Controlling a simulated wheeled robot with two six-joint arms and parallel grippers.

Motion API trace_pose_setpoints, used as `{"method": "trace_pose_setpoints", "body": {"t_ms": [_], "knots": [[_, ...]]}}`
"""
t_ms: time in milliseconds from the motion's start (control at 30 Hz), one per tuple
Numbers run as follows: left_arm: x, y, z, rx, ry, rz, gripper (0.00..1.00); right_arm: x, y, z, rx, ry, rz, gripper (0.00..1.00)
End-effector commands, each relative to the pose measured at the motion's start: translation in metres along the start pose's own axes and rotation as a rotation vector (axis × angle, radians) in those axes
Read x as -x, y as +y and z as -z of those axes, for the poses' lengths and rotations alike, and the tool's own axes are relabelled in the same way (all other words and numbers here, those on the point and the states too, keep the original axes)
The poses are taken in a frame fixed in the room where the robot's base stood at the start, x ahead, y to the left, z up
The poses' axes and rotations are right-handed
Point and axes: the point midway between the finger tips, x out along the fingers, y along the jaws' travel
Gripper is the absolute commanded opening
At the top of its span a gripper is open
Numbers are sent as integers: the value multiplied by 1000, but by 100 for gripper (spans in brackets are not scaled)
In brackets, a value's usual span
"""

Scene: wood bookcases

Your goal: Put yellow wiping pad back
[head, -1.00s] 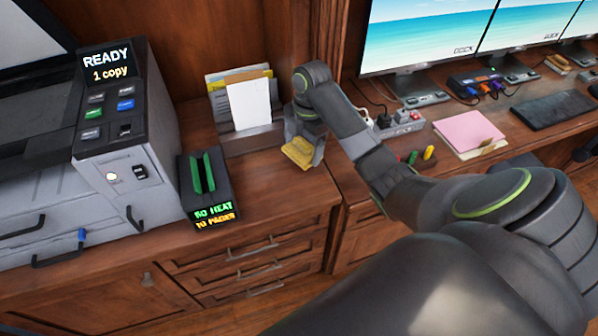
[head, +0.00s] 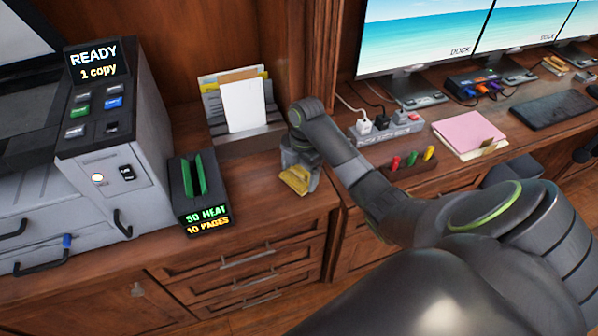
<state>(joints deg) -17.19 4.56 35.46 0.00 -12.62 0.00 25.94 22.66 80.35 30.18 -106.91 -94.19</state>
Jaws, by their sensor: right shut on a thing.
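The yellow wiping pad (head: 295,180) is at the tip of my right gripper (head: 299,174), low over the wooden cabinet top, right of the letter holder. My right gripper is shut on the pad. The arm comes in from the lower right and hides part of the desk. I cannot tell whether the pad touches the wood. My left gripper is not in view.
A printer (head: 110,150) stands at the left, with a small black device with green slots (head: 198,195) beside it. A letter holder (head: 245,140) stands behind. A power strip (head: 385,130), a pegged wooden block (head: 408,166) and a pink notepad (head: 468,132) lie right. The cabinet top's front is clear.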

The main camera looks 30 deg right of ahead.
Motion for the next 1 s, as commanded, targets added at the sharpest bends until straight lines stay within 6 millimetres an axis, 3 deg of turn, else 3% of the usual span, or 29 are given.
{"method": "trace_pose_setpoints", "body": {"t_ms": [200, 233, 333, 667, 900, 1000], "knots": [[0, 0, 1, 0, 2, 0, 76, -3, 0, 0, -1, 0, 1, 59], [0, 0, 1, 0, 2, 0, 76, -3, 0, 0, -1, 0, 1, 88], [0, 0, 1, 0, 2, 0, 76, -2, 0, 0, -1, 0, 0, 100], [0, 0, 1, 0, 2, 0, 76, 6, 1, -1, -1, -2, -3, 100], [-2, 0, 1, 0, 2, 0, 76, 52, 1, -2, 0, -5, -5, 100], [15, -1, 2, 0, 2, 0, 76, 83, 1, 0, -1, -4, -4, 100]]}}
